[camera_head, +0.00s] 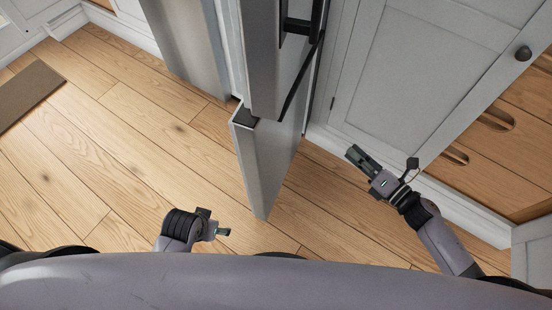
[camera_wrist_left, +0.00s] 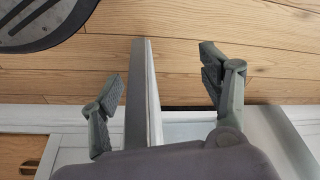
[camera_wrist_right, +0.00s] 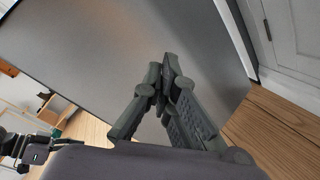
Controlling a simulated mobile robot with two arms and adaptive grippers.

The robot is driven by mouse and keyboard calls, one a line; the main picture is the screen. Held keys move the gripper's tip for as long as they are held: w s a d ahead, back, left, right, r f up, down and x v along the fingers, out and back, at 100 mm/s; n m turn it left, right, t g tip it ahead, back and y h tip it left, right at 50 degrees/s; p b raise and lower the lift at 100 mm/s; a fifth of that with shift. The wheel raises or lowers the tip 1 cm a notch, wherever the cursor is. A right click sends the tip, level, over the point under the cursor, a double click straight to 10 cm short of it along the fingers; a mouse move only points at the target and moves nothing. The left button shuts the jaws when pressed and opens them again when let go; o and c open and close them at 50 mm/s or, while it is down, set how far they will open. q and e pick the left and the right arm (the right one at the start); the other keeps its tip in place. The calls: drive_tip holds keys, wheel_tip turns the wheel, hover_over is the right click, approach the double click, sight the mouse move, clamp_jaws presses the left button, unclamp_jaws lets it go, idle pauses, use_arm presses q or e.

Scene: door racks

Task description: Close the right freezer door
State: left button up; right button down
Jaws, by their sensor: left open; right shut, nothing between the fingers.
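The freezer door (camera_head: 265,165) is the lower grey door and stands open, its free edge toward me in the head view. My right gripper (camera_head: 356,156) is shut and empty, to the right of the door and apart from it. In the right wrist view its closed fingers (camera_wrist_right: 164,75) are in front of a broad grey panel (camera_wrist_right: 110,45). My left gripper (camera_head: 214,223) is open and empty, low and left of the door. In the left wrist view the door's edge (camera_wrist_left: 137,95) appears between its spread fingers, but the head view shows them apart.
An upper grey door (camera_head: 262,60) with a black handle (camera_head: 298,27) hangs above the freezer door. A white cabinet (camera_head: 405,70) and wooden drawers (camera_head: 505,130) stand at the right. Wooden floor (camera_head: 100,170) is open at the left, with a brown mat (camera_head: 28,92).

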drive_tip(key=s+a+r+n+g+y+b, duration=0.3)
drive_tip(key=a+r+n+y, duration=0.15)
drive_tip(key=n, duration=0.55)
drive_tip(key=n+g+y+b, duration=0.2)
drive_tip(key=n+g, duration=0.2)
drive_tip(key=n, duration=0.3)
approach(265, 145)
drive_tip(key=shift+m+h, duration=0.25)
drive_tip(key=shift+m, duration=0.05)
drive_tip(key=x, duration=0.2)
drive_tip(key=p+x, duration=0.1)
drive_tip(key=x, duration=0.3)
drive_tip(key=shift+a+r, duration=0.2)
drive_tip(key=shift+r, duration=0.1)
drive_tip(key=shift+w+a, duration=0.1)
drive_tip(key=shift+a, duration=0.25)
use_arm(q)
drive_tip(key=v, duration=0.9)
drive_tip(key=shift+w+t, duration=0.3)
drive_tip(key=shift+w, duration=0.15)
drive_tip(key=shift+a+r, duration=0.1)
drive_tip(key=shift+r, duration=0.05)
